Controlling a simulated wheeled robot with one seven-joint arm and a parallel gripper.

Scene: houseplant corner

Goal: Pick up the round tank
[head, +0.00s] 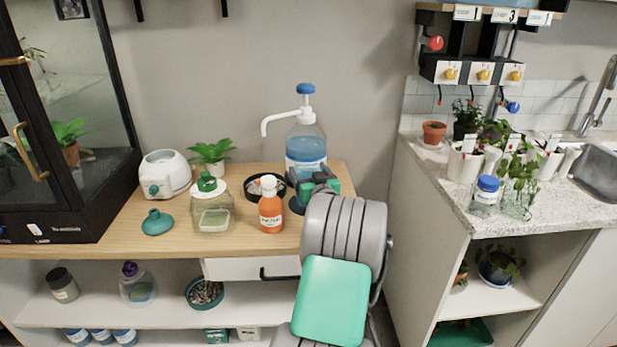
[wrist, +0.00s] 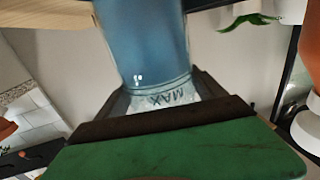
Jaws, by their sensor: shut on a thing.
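The round tank (head: 306,147) is a clear, round-shouldered bottle with blue liquid, a white label, a white pump spout and a blue top. It is upright at the right end of the wooden counter. My gripper (head: 314,188) is shut on its lower part, coming from the front. In the wrist view the tank's blue body (wrist: 148,45) stands between the dark jaws of my gripper (wrist: 163,105), with the marking "MAX" near its lower band. The tank's base is hidden behind my gripper, so I cannot tell whether it touches the counter.
An orange bottle (head: 271,208) and a black dish (head: 255,189) stand close left of my gripper. Further left are a squarish clear container (head: 212,219), a teal funnel-like piece (head: 157,222) and a white device (head: 165,174). A gap separates the wooden counter from the sink counter (head: 440,185).

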